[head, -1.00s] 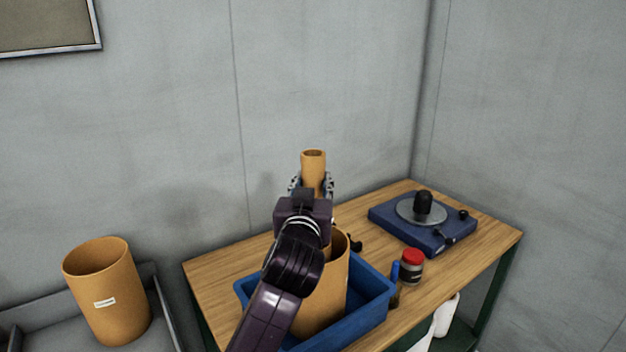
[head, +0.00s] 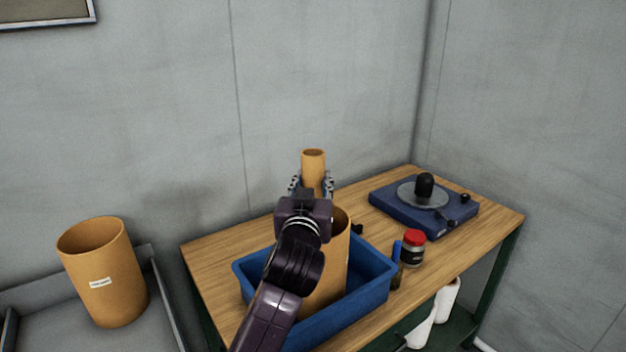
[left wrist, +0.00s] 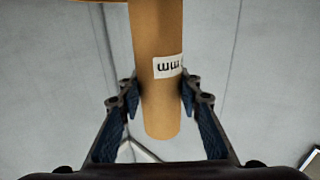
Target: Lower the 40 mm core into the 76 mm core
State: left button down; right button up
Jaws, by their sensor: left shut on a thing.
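My left gripper (head: 312,186) is shut on a narrow tan cardboard core (head: 313,168). It holds the core upright, with the open top end above the fingers. In the left wrist view the gripper (left wrist: 158,92) has a finger on each side of the core (left wrist: 158,110), which bears a white label, partly legible as "mm". A wider tan core (head: 333,270) stands in the blue bin, partly hidden behind my left arm. Another wide core (head: 104,275) with a small unreadable label stands at the left. I cannot read which wide core is which size. My right gripper is out of view.
The blue bin (head: 372,297) sits on a wooden table (head: 215,255). A blue device with a round plate (head: 440,208) is at the back right. A red-lidded jar (head: 413,250) and a blue-capped bottle (head: 397,260) stand right of the bin. Grey walls close the back and right.

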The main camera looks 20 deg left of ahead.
pick_arm(q)
jog(key=c, duration=1.3)
grip_release()
